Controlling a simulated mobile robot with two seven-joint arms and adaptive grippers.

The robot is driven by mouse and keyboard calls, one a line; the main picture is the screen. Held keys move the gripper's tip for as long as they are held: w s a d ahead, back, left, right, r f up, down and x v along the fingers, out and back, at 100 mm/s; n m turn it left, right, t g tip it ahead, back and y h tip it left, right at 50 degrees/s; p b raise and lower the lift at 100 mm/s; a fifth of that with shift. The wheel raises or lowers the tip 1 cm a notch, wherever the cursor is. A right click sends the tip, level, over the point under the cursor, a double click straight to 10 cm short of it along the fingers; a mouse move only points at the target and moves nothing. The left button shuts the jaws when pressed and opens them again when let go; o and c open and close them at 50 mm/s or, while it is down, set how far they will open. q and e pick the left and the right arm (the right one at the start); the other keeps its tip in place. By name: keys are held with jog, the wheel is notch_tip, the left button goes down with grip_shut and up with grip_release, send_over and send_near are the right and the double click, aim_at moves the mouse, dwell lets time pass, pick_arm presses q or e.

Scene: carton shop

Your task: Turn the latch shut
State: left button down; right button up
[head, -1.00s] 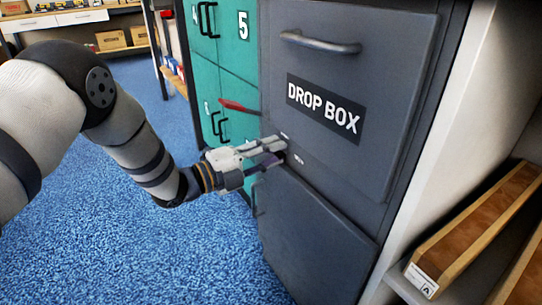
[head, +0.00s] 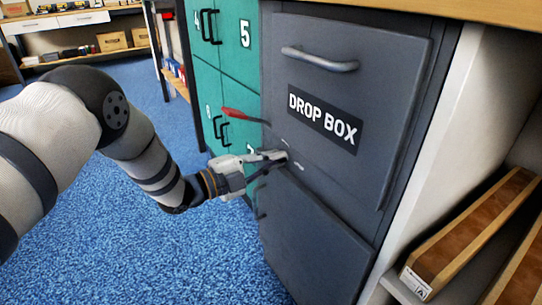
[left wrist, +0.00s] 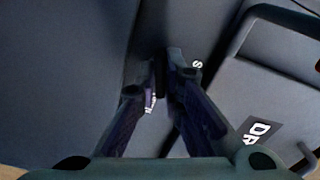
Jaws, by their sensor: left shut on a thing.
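The latch is a small dark part on the front of the grey drop box cabinet (head: 318,235), below the upper panel marked DROP BOX (head: 370,85). My left gripper (head: 281,156) reaches it from the left and is shut on the latch, whose body is mostly hidden by the fingers. In the left wrist view the fingers (left wrist: 168,88) close around the dark latch (left wrist: 174,60). Small white markings lie on either side, one starting with S; they are too small to read fully. The latch's exact turn angle cannot be told. My right gripper is out of view.
A red lever (head: 243,115) sticks out just above my left gripper. Teal lockers (head: 232,62) stand to the left of the cabinet. A shelf with wooden trays (head: 462,245) is at the right. Blue carpet (head: 150,255) is open in front.

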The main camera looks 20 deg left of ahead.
pick_arm(q)
jog(key=shift+n+p, duration=1.6)
jog(key=shift+n, duration=5.4)
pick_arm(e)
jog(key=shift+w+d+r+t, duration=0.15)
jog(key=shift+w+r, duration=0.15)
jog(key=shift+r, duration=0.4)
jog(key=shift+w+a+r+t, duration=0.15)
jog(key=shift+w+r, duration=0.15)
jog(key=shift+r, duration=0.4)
pick_arm(q)
jog(key=shift+n, duration=0.3)
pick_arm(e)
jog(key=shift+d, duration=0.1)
pick_arm(q)
jog(key=c, duration=1.7)
grip_release()
jog(key=v, duration=1.2)
